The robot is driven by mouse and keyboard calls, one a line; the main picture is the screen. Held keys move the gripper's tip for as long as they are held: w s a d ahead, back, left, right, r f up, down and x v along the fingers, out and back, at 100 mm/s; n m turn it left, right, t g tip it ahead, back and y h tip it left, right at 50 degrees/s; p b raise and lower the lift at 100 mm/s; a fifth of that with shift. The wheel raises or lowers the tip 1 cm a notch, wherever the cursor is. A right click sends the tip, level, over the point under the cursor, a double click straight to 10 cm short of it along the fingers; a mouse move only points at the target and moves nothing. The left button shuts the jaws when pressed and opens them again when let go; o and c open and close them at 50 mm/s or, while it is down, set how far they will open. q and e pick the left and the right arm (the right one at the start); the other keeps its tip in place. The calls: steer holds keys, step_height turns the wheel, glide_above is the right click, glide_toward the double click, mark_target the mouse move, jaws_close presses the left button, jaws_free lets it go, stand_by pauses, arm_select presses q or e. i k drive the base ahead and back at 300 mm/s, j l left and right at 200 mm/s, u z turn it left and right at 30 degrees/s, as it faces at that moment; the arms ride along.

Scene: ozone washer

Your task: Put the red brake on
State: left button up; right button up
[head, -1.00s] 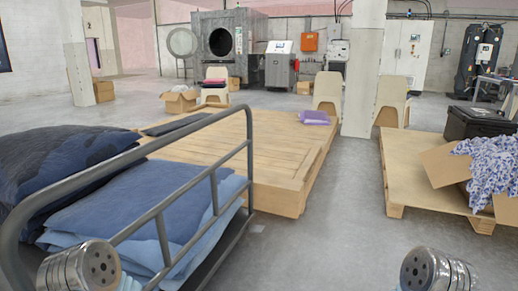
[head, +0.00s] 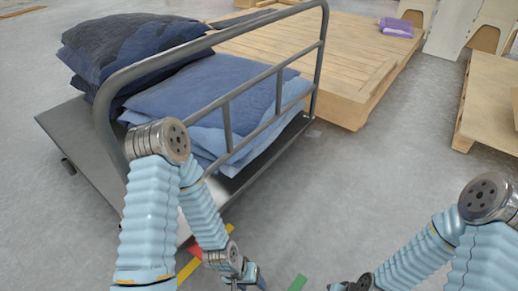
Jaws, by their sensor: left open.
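A grey metal trolley (head: 225,122) with a tubular rail stands at the left in the head view, loaded with folded blue cloths. A small red patch (head: 194,250) shows low by the trolley's near end, partly behind my left arm. I cannot tell whether it is the brake or a floor marking. My left gripper (head: 247,285) is open at the bottom edge, right of the red patch and apart from it, with its tips cut off. My right arm reaches in from the right, but its gripper is below the picture.
Yellow strips (head: 190,268) and a green patch (head: 298,283) show near the floor. A wooden platform (head: 345,60) with a purple folded cloth (head: 396,27) stands behind the trolley. A wooden pallet (head: 490,105) is at the right. The grey floor between them is clear.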

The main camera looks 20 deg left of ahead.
mark_target(194, 248)
steer(key=u, duration=1.25)
steer(key=l, duration=0.45)
steer(key=i+l, duration=0.15)
steer(key=l, duration=0.7)
steer(key=i+z, duration=0.05)
